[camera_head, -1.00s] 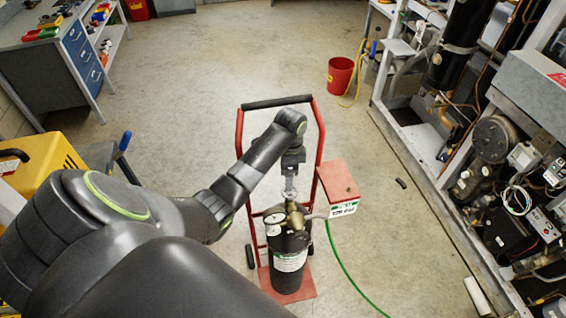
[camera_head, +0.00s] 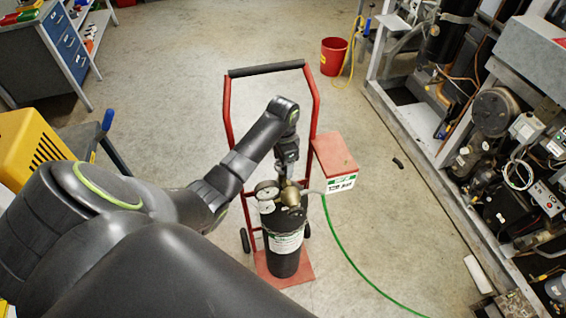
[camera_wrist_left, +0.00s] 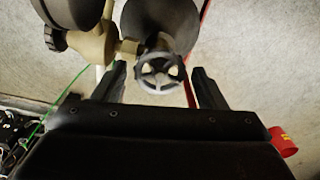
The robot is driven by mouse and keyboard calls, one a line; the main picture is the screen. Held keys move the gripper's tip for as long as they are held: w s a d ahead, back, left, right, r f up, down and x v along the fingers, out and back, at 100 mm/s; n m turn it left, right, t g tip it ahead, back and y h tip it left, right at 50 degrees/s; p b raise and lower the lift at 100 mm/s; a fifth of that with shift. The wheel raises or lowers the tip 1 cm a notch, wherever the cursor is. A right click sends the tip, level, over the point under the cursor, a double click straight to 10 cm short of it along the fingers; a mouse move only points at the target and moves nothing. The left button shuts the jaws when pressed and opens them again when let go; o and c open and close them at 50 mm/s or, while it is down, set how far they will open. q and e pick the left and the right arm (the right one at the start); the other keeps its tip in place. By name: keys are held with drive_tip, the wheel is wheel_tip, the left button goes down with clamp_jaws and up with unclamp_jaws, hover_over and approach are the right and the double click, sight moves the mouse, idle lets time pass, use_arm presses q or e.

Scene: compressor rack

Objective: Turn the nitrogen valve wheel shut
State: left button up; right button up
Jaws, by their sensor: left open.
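The nitrogen cylinder (camera_head: 284,243) is black with a white and green label and stands upright on a red hand cart (camera_head: 228,112). A brass valve body (camera_head: 291,196) and a round gauge (camera_head: 266,190) sit on its top. The grey spoked valve wheel (camera_wrist_left: 160,73) shows in the left wrist view, between the two fingers of my left gripper (camera_wrist_left: 159,68). The fingers are open, one on each side of the wheel, with visible gaps. In the head view my left gripper (camera_head: 287,168) is just above the valve and hides the wheel. My right gripper is not in view.
A red box (camera_head: 334,153) is at the cart's right side. A green hose (camera_head: 345,252) runs along the floor. The compressor rack (camera_head: 430,165) fills the right side. A red bucket (camera_head: 334,56) stands at the back. A yellow case (camera_head: 33,145) is at left.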

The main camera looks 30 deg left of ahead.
use_arm(q)
drive_tip(key=shift+f+n+b, duration=0.2)
drive_tip(key=shift+n+b, duration=0.35)
drive_tip(key=shift+n, duration=0.55)
drive_tip(key=shift+r+n+p, duration=0.5)
drive_tip(key=shift+r+p, duration=0.05)
drive_tip(key=shift+p, duration=0.55)
drive_tip(key=n+p, duration=0.7)
drive_tip(key=shift+n+p, duration=0.3)
drive_tip(key=shift+p, duration=0.05)
drive_tip(key=shift+f+n, duration=0.35)
drive_tip(key=shift+n, duration=0.15)
drive_tip(key=shift+n+b, duration=0.35)
drive_tip(key=shift+n, duration=1.95)
drive_tip(key=shift+c, duration=0.2)
drive_tip(key=c, duration=0.7)
